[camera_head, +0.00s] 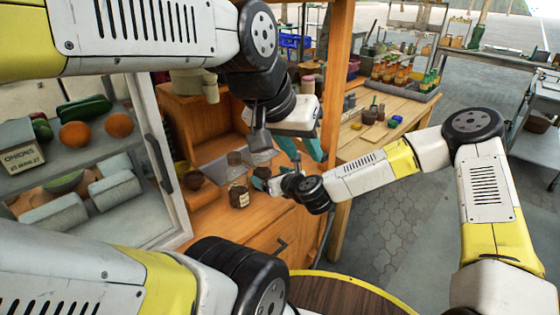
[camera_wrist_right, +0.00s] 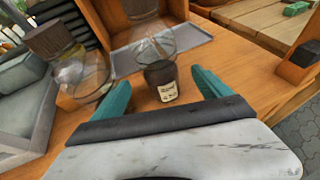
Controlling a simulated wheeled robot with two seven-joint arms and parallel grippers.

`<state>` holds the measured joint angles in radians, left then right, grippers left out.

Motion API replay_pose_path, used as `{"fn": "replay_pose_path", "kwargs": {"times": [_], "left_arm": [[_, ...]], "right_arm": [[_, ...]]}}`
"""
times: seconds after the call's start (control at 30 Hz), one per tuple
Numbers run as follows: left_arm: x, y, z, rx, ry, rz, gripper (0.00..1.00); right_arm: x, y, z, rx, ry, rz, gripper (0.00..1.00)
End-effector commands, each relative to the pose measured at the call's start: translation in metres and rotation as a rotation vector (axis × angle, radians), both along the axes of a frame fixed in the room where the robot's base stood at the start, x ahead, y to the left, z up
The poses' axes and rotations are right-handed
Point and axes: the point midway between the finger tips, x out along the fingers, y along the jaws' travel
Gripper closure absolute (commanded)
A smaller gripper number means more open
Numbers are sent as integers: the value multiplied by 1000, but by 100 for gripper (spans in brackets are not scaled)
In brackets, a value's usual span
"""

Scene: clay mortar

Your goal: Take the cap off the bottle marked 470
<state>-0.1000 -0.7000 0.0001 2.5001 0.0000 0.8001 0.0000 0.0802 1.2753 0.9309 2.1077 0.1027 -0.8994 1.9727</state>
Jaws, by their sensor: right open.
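A small dark bottle (camera_head: 239,198) with a pale label stands on the orange wooden counter. In the right wrist view the bottle (camera_wrist_right: 161,82) is between and beyond my two teal fingers; its label is too small to read, and I cannot make out its cap clearly. My right gripper (camera_head: 260,180) is open beside it, and it shows in the right wrist view (camera_wrist_right: 163,93) with its fingers apart and nothing between the tips. My left gripper (camera_head: 303,150) looks open and empty, above and right of the bottle.
A clear bottle with a brown cap (camera_wrist_right: 68,52) stands to the left in the right wrist view. Another clear bottle (camera_wrist_right: 152,46) stands behind, by a grey tray (camera_wrist_right: 193,44). A glass-fronted cabinet (camera_head: 160,160) borders the counter at left. Sauce bottles (camera_head: 390,73) stand on a farther table.

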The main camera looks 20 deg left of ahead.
Motion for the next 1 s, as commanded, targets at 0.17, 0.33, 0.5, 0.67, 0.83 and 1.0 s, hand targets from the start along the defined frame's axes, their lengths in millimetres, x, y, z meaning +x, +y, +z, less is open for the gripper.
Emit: {"fn": "replay_pose_path", "kwargs": {"times": [0.17,0.33,0.5,0.67,0.83,1.0], "left_arm": [[0,0,0,0,0,0,64],[0,0,0,0,0,0,64],[0,0,0,0,0,0,64],[0,0,0,0,0,0,64],[0,0,0,0,0,0,64],[0,0,0,0,0,0,64]], "right_arm": [[11,16,-9,-1,-1,0,13],[25,32,-20,-3,-2,2,13],[37,47,-29,-3,-2,2,13],[40,50,-30,-3,-2,2,13],[40,50,-30,-3,-2,2,20],[40,50,-30,-3,-2,2,54]]}}
